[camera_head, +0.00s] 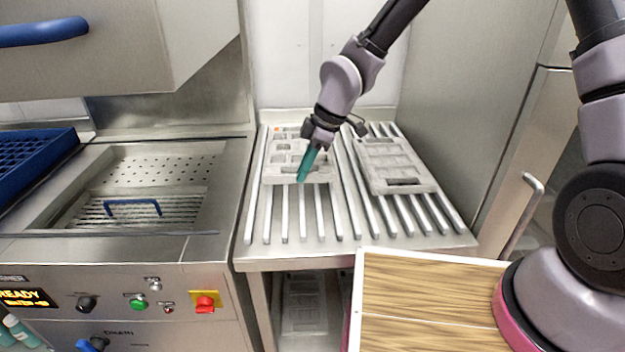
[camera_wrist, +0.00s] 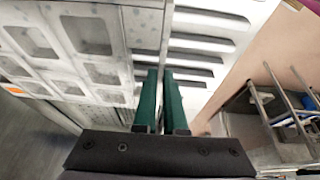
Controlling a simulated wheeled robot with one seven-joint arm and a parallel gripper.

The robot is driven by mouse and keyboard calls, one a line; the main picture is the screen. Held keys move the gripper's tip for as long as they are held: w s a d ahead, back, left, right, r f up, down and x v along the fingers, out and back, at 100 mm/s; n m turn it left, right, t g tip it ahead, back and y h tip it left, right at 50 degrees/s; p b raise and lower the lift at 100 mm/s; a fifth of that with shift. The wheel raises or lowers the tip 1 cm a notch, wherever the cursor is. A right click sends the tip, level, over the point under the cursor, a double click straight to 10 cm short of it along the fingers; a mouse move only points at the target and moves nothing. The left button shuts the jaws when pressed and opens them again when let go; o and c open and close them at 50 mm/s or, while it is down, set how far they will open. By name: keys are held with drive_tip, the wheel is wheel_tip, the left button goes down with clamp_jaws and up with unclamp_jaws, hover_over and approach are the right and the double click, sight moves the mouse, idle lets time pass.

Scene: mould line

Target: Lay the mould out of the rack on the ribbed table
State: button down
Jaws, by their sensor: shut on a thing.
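A pale grey mould (camera_head: 290,172) with rows of square pockets and a small orange mark lies over the left part of the ribbed table (camera_head: 290,225). It looks flat, but I cannot tell whether it rests fully on the ribs. My gripper (camera_head: 302,178) has green fingers and is shut on its near edge, toward the right. In the wrist view the fingers (camera_wrist: 159,95) are close together beside the mould's pockets (camera_wrist: 100,73). The gripped rim is mostly hidden between them.
A second pale mould (camera_head: 402,186) lies on the right side of the table. Another mould (camera_head: 305,305) is visible beneath it. A wooden board (camera_head: 430,300) stands in front at the right. A steel cooker unit (camera_head: 120,245) adjoins the left. The front ribs are bare.

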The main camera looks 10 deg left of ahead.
sight(306, 182)
drive_tip(key=shift+f, duration=2.65)
drive_tip(key=c, duration=1)
unclamp_jaws()
